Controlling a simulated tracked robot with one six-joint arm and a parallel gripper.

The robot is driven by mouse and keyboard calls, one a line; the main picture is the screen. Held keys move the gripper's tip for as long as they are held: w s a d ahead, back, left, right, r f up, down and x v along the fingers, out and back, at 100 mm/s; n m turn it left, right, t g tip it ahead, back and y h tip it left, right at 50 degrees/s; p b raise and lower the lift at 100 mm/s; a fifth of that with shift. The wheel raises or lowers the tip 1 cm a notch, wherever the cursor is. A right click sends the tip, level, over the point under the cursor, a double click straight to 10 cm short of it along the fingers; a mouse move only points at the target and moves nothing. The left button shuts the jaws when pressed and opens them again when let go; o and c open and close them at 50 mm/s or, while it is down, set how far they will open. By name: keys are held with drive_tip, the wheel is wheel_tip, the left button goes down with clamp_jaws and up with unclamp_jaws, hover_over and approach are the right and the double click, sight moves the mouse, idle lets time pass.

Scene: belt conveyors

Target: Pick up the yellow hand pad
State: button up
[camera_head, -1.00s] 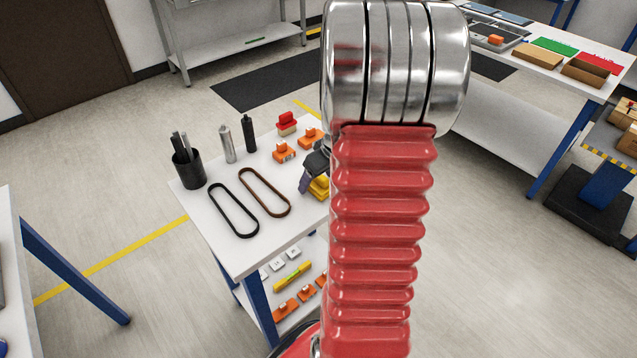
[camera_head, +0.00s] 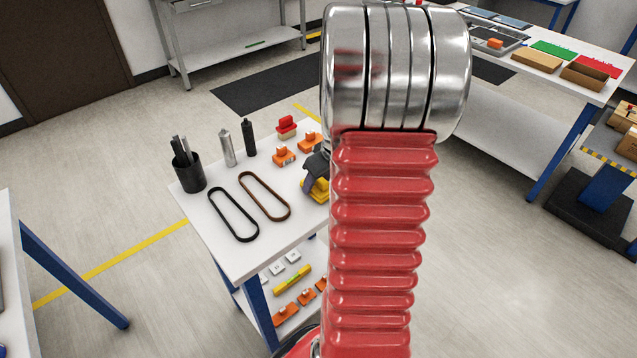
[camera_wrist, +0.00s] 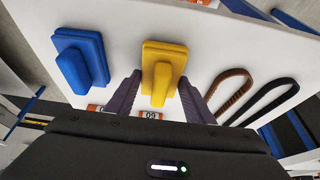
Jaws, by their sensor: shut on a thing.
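The yellow hand pad (camera_wrist: 165,72), a flat block with a raised grip, shows in the middle of the wrist view on the white table. My gripper (camera_wrist: 160,80) has its two dark fingers on either side of the raised grip and is shut on it. In the head view the yellow pad (camera_head: 318,194) shows only in part at the table's right edge. My gripper (camera_head: 315,172) is over it there, and my red arm hides much of both.
A blue pad (camera_wrist: 83,62) lies left of the yellow one. A black belt (camera_head: 233,215) and a brown belt (camera_head: 265,196) lie beside it. A black cup (camera_head: 187,172) with rods, metal cylinders and orange pieces (camera_head: 284,157) stand on the white table (camera_head: 235,258).

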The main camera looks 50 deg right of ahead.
wheel_tip(320, 180, up, 10)
drive_tip(key=shift+f, duration=0.2)
idle(0.5)
drive_tip(key=o, duration=0.5)
drive_tip(key=c, duration=0.4)
drive_tip(key=shift+a, duration=0.1)
